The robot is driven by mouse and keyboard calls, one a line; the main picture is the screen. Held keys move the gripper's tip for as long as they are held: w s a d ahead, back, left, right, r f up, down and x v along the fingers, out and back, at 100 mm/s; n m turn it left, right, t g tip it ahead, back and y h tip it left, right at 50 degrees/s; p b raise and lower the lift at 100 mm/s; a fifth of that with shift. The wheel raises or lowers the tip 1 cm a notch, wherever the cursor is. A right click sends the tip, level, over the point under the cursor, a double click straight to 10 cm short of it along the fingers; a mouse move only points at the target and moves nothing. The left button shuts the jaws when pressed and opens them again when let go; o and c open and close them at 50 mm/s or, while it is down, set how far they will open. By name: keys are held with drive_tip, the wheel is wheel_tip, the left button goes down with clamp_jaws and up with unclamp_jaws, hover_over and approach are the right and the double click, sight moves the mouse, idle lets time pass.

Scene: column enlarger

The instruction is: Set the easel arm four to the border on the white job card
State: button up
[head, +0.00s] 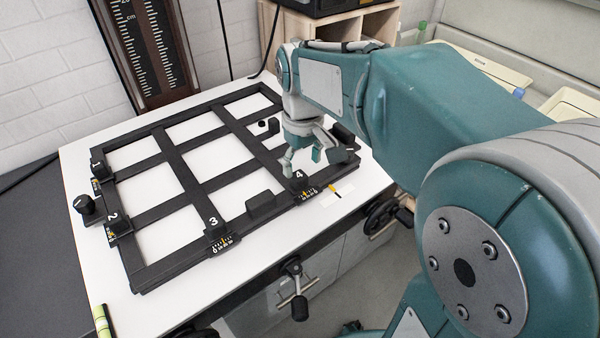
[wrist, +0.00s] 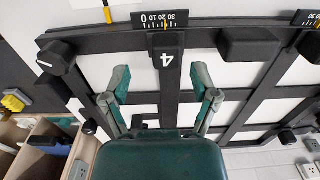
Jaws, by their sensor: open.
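The black easel (head: 165,195) lies on the white baseboard, its bars forming a grid. Easel arm four (head: 299,181) is a black block marked 4 at the easel's near right edge. It also shows in the wrist view (wrist: 166,58), beside a black scale (wrist: 160,20) with a yellow pointer line around the 20 mark; the exact reading is unclear. My gripper (head: 303,158) is open and empty, close to arm four. In the wrist view its fingers (wrist: 160,82) stand apart on either side of arm four's line, short of the block. Small white cards (head: 336,194) lie beside the scale, writing unreadable.
Arms one (head: 98,168), two (head: 117,226) and three (head: 216,230) sit on the easel's left and near edges. A black lug (head: 261,204) stands left of arm four. A dark column with a cm scale (head: 150,45) rises behind. Wooden cubbies (wrist: 40,145) adjoin the board.

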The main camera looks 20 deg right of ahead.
sight(300, 174)
drive_tip(key=f, duration=0.3)
drive_tip(key=shift+a+f, duration=0.15)
drive_tip(key=shift+a, duration=0.05)
drive_tip(key=shift+a+f, duration=0.2)
drive_tip(key=shift+a, duration=0.25)
drive_tip(key=shift+d, duration=0.1)
drive_tip(key=shift+c, duration=0.3)
drive_tip(key=shift+d, duration=0.3)
clamp_jaws()
drive_tip(key=shift+d, duration=0.15)
drive_tip(key=shift+o, duration=0.3)
unclamp_jaws()
drive_tip(key=shift+a, duration=0.2)
